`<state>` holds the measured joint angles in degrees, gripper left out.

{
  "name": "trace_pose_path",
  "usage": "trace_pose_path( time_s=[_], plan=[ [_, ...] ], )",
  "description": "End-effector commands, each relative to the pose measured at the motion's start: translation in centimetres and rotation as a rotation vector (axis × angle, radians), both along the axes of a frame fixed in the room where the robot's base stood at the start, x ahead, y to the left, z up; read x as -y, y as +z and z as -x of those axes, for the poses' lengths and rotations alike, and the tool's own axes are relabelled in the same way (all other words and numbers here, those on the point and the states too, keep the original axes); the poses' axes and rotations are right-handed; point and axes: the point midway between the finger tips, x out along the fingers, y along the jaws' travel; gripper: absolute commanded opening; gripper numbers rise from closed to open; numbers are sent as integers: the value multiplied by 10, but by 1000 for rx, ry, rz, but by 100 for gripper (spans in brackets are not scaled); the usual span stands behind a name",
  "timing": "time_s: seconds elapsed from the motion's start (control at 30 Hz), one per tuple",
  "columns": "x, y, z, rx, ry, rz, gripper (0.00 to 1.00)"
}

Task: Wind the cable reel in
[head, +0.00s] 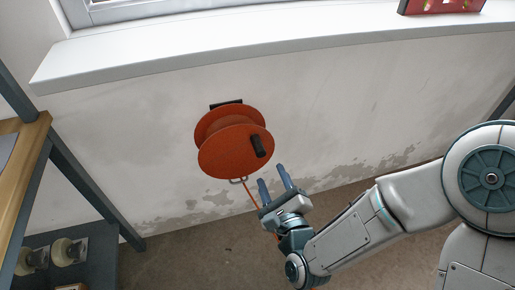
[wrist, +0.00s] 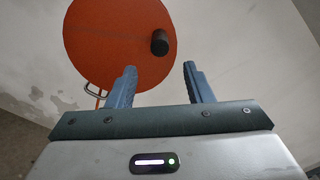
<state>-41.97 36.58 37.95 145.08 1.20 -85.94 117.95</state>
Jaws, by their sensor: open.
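The orange cable reel (head: 228,155) is fixed to the wall by a dark bracket (head: 226,104). Its front disc carries a black crank handle (head: 258,146), set right of the disc's middle. In the wrist view the reel disc (wrist: 108,42) fills the upper middle, with the handle (wrist: 160,43) ahead of the fingers. An orange cable (head: 250,196) hangs from a metal guide loop (head: 238,181) under the reel and passes behind my gripper. My gripper (head: 274,188) is open and empty, below and right of the reel, apart from the handle. The cable's lower end is mostly hidden.
A white window sill (head: 250,42) runs above the reel, with a red object (head: 440,5) at its right. A shelf unit with a wooden top (head: 24,165) stands at left. The wall right of the reel is clear.

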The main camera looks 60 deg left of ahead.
Motion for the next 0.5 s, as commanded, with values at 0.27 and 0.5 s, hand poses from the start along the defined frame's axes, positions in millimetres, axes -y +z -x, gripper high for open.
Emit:
trace_pose_path(
  time_s=[0.27,0.5],
  plan=[
    [-22,-1,-6,1,0,-4,46],
    [-68,0,-20,0,1,-2,46]
  ],
)
